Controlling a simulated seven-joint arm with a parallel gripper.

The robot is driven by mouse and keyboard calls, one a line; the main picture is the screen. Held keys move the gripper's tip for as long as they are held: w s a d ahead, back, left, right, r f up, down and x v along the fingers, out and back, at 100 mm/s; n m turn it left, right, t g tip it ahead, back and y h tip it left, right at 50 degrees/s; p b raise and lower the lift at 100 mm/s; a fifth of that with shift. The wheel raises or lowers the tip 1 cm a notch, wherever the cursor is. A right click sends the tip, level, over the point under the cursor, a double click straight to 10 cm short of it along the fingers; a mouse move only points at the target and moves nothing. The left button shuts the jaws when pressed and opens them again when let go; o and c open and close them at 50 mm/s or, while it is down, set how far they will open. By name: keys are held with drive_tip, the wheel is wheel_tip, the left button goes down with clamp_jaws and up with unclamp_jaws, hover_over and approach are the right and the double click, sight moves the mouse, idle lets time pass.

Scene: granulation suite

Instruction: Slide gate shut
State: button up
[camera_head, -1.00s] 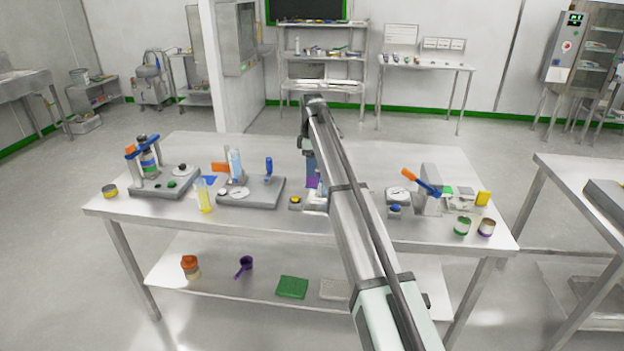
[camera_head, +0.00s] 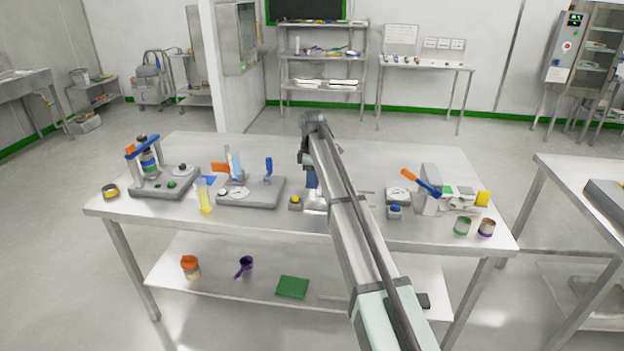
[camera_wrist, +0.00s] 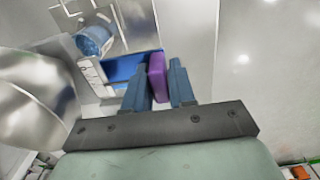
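In the wrist view a purple block (camera_wrist: 157,76), which looks like a handle, stands between the two blue-grey fingers of my gripper (camera_wrist: 160,82). The fingers lie close along both its sides with little or no gap, and my gripper looks shut on it. Beside it is a blue strip (camera_wrist: 124,68) in a pale metal frame. I cannot make out the gate plate itself. In the head view my arm covers most of this device at the middle of the steel table (camera_head: 270,150); a blue part (camera_head: 311,178) shows beside the arm.
A round blue-topped vessel (camera_wrist: 95,40) is close by in the wrist view.

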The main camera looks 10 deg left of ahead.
clamp_jaws()
drive_tip(key=shift+d, duration=1.45)
drive_tip(key=shift+o, duration=0.7)
unclamp_jaws()
drive_tip(key=shift+d, duration=0.15)
drive_tip(key=shift+o, duration=1.2)
drive_tip(key=shift+r, duration=0.1)
